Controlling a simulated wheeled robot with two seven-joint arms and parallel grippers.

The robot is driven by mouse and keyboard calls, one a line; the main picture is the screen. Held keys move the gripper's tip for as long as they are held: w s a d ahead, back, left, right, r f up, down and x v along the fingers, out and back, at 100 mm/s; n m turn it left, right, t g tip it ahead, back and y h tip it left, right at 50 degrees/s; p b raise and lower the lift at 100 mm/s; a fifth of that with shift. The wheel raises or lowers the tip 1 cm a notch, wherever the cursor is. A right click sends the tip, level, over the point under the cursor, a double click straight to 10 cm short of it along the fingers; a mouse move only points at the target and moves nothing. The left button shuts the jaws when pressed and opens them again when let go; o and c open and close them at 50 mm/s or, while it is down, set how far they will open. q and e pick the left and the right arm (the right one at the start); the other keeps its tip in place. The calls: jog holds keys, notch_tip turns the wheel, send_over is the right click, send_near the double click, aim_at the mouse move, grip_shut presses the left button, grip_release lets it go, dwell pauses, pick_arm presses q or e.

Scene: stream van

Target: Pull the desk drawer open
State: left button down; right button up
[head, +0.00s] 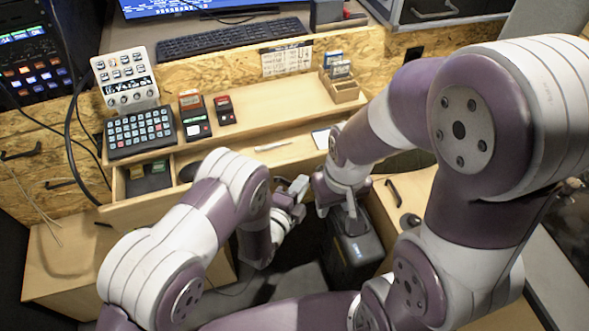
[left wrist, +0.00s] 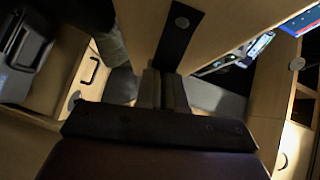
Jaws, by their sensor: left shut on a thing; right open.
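The desk drawer (head: 150,208) is a wide light-wood drawer that stands partly out from under the desk top, and its inside shows in the head view. My left gripper (head: 298,187) is at the right part of the drawer front, shut on the drawer handle, which is mostly hidden by the fingers and arm. In the left wrist view the left fingers (left wrist: 162,88) meet a dark strip (left wrist: 180,35) on the wooden drawer front (left wrist: 215,30). My right gripper (head: 347,208) is open, just right of and below the left one, above a dark bin.
The dark bin (head: 358,250) stands below the right gripper, near a wooden cabinet (head: 405,190).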

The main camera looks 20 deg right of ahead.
pick_arm(q)
jog(key=shift+s+f, duration=0.1)
jog(key=shift+s, duration=0.05)
jog(key=c, duration=1.2)
grip_release()
jog(key=shift+c, duration=0.2)
jog(key=v, duration=1.2)
jog(key=shift+s+a, duration=0.2)
